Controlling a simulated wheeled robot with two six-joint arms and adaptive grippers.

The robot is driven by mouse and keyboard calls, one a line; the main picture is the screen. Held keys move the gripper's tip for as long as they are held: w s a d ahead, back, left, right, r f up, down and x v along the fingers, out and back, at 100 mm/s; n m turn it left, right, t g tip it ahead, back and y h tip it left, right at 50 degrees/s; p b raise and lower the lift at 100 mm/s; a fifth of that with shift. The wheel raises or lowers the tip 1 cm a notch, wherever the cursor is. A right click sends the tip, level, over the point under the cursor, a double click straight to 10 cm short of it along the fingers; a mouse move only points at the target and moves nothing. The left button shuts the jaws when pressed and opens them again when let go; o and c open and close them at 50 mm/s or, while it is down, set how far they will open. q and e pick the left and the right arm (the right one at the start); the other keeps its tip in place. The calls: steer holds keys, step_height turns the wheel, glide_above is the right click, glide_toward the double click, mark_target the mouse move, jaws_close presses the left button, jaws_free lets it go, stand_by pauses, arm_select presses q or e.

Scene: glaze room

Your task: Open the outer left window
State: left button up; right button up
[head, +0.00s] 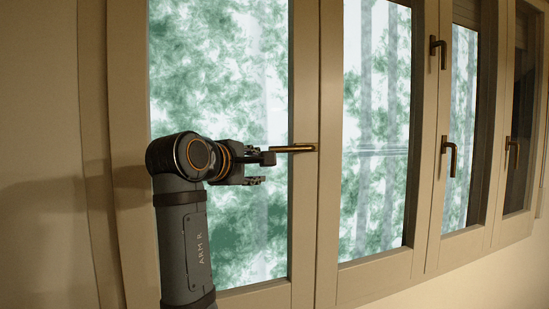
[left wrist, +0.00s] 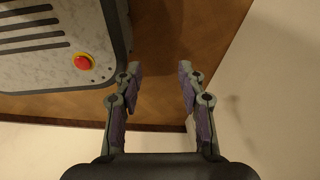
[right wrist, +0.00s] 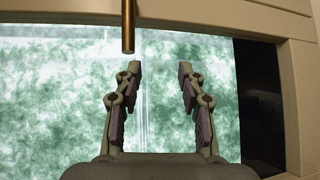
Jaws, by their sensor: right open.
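The outer left window (head: 215,70) is the leftmost pane in the head view, and its sash looks closed. Its brass handle (head: 293,148) lies level, pointing left from the sash's right edge. My right gripper (head: 268,168) is open and empty, just left of and slightly below the handle's free end. In the right wrist view the handle (right wrist: 128,27) comes down from the top, its end just beyond the left fingertip, not between the fingers (right wrist: 160,70). My left gripper (left wrist: 162,75) is open and empty, and out of the head view.
More windows stand to the right, with handles hanging down, such as the middle one (head: 449,155) and an upper one (head: 438,50). A plain wall (head: 40,120) is at the left. Below my left gripper are brown floor (left wrist: 165,40) and a pale surface (left wrist: 275,110).

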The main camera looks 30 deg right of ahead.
mark_target(279, 150)
step_height(279, 150, up, 5)
steer(key=s+a, duration=0.1)
steer(key=s, duration=0.2)
steer(key=shift+g+h, duration=0.3)
steer(key=shift+h, duration=0.1)
steer(key=p+x, duration=0.5)
steer(key=x, duration=0.6)
steer(key=shift+f, duration=0.2)
arm_select(q)
steer(key=r, duration=0.3)
steer(key=w+a+r, duration=0.1)
steer(key=r, duration=0.1)
steer(key=shift+w, duration=0.1)
arm_select(e)
steer(key=shift+a, duration=0.1)
jaws_close()
